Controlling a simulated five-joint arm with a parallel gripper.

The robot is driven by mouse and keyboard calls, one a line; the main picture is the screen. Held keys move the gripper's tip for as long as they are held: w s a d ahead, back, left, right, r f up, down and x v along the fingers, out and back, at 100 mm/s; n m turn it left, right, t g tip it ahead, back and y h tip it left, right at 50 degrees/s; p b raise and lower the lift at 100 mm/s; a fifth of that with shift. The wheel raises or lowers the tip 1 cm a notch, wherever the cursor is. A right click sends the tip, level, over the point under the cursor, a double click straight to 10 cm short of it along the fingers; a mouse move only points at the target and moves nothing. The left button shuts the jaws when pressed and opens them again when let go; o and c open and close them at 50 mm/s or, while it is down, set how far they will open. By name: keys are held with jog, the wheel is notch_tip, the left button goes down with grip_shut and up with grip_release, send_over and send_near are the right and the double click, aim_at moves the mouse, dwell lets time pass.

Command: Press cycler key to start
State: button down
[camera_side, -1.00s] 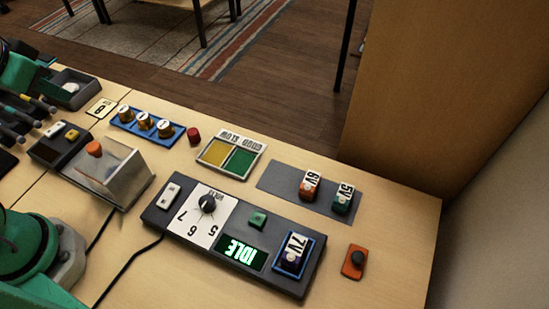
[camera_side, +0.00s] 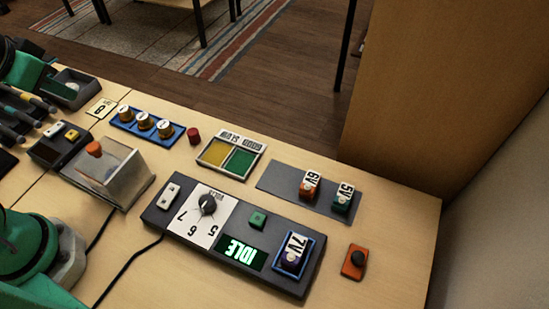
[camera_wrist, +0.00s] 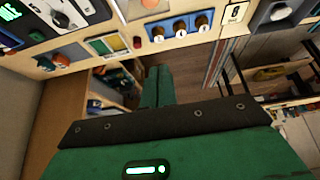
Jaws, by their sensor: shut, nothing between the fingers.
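The cycler (camera_side: 175,222) is a dark console on the table in the side view. It has a black dial (camera_side: 208,204) on a white plate marked 5, 6, 7, a small green key (camera_side: 257,219), a white switch (camera_side: 171,193) and a green display (camera_side: 241,251) reading IDLE. The cycler also shows partly at the top left of the wrist view (camera_wrist: 82,18). My gripper (camera_wrist: 157,75) is shut and empty in the wrist view, away from the cycler.
A grey mat (camera_side: 277,183) holds the orange 6V (camera_side: 309,186) and green 5V (camera_side: 343,198) blocks. A yellow-and-green tray (camera_side: 208,171), a red cylinder (camera_side: 193,136), a blue rack (camera_side: 124,126) of brass parts and a clear-sided box (camera_side: 125,190) stand nearby. An orange base with a black knob (camera_side: 354,262) is at right.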

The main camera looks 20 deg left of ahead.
jog(key=w+d+f+h, duration=0.1)
jog(key=w+d+f, duration=0.1)
jog(key=w+d, duration=0.4)
jog(key=m+h, duration=0.1)
jog(key=h, duration=0.5)
send_over(252, 220)
notch_tip(252, 220, down, 8)
jog(key=shift+f, duration=0.2)
jog(key=shift+f, duration=4.3)
